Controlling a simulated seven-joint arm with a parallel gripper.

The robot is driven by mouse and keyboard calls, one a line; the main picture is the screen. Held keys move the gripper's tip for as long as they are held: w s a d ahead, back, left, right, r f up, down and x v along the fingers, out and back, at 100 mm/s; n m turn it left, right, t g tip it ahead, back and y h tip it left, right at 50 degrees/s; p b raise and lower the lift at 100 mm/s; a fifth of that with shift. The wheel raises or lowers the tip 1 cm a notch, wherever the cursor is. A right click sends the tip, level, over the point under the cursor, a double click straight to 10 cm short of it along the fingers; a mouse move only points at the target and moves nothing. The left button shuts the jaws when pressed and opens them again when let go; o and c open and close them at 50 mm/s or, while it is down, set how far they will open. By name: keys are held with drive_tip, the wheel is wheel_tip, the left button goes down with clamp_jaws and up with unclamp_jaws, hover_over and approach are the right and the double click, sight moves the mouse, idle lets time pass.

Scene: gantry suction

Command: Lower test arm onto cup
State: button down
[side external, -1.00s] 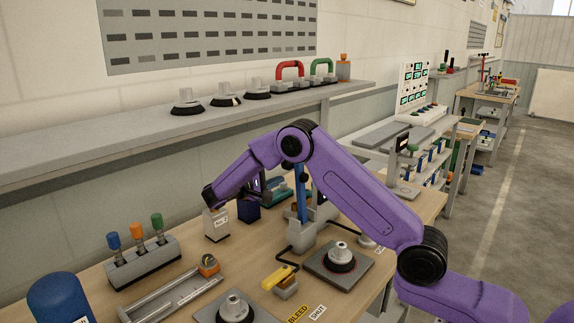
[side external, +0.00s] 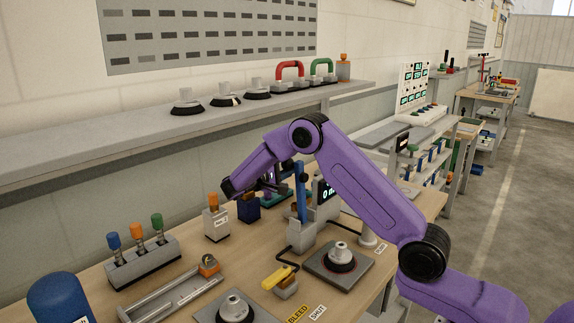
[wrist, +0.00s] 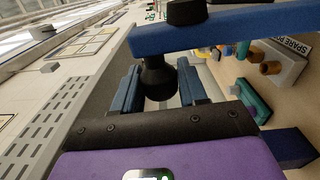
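The test arm is a blue bar (side external: 301,192) standing upright from a grey base (side external: 300,236). It also crosses the top of the wrist view (wrist: 235,32), with a dark rounded knob (wrist: 158,82) beside it. A suction cup with a pale fitting (side external: 341,252) sits on a grey plate (side external: 322,268), to the right of and below the bar. My gripper (side external: 284,187) is just left of the bar's upper part. In the wrist view its two blue fingers (wrist: 158,95) stand apart, either side of the knob. Whether they touch it is unclear.
A second cup (side external: 235,305) stands at the front. A yellow-handled block (side external: 279,276) lies beside the plate. A grey display (side external: 326,195) stands behind the bar. An orange-topped box (side external: 215,222) and a rack of coloured pegs (side external: 141,258) are to the left.

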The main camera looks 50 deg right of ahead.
drive_tip(key=shift+s, duration=0.1)
drive_tip(key=shift+s+r+m, duration=0.35)
drive_tip(key=shift+s+m, duration=0.25)
drive_tip(key=shift+s, duration=0.2)
drive_tip(key=s+f+m, duration=0.2)
drive_tip(key=s+m, duration=0.7)
drive_tip(key=s, duration=0.5)
drive_tip(key=s+f+m, duration=0.1)
drive_tip(key=s+f, duration=0.6)
drive_tip(key=f, duration=0.3)
drive_tip(key=shift+f+m, duration=0.25)
drive_tip(key=shift+m, duration=0.05)
drive_tip(key=shift+s, duration=0.1)
drive_tip(key=c, duration=0.8)
unclamp_jaws()
drive_tip(key=shift+o, duration=0.2)
